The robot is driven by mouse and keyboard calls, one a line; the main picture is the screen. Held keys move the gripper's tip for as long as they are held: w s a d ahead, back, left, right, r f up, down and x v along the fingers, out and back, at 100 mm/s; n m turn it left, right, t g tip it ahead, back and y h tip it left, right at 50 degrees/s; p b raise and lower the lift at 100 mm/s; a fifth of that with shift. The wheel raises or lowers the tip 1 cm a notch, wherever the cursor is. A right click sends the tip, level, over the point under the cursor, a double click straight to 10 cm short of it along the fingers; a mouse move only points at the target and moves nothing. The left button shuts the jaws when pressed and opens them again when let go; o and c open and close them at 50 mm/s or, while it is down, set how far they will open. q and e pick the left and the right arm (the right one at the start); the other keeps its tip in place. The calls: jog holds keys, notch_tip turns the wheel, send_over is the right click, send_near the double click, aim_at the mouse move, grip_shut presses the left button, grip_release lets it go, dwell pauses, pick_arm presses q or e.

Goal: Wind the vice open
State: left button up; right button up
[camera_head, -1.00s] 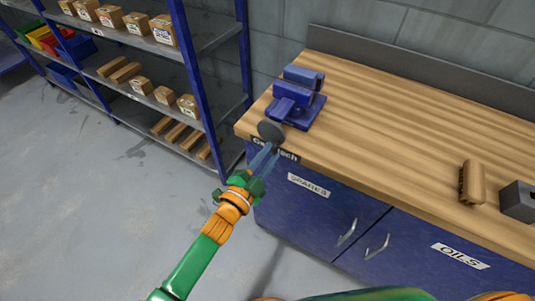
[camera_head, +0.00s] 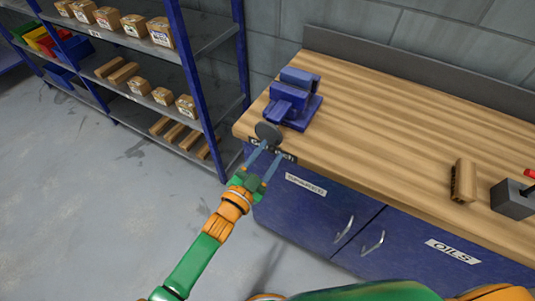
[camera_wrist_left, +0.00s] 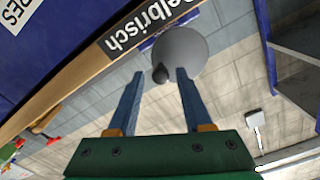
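The blue vice (camera_head: 291,97) sits at the left front corner of the wooden workbench. Its round grey handwheel (camera_head: 268,131) faces out over the bench's front edge. I cannot tell how wide the jaw gap is. My left gripper (camera_head: 267,151) is in front of the handwheel, fingers spread and pointing at it. In the left wrist view the handwheel (camera_wrist_left: 183,48) lies beyond the fingertips. Its small dark knob (camera_wrist_left: 160,74) shows between the open fingers (camera_wrist_left: 160,77), with space on both sides. My right gripper is out of view.
Blue cabinet doors with handles are below. A blue-framed shelf (camera_head: 185,80) with boxes stands at the left. The floor between is clear.

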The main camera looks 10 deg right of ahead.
pick_arm(q)
jog(key=m, duration=0.4)
jog(key=shift+f+b, duration=0.15)
jog(key=shift+b, duration=0.15)
jog(key=m+b, duration=0.2)
jog(key=m, duration=1.7)
jog(key=shift+a+b, duration=0.1)
jog(key=shift+b, duration=0.25)
jog(key=shift+r+m, duration=0.2)
jog(key=shift+m, duration=1)
grip_shut()
jog(key=shift+r+n+p, duration=0.45)
jog(key=shift+n+p, duration=0.15)
jog(key=shift+n, duration=1.1)
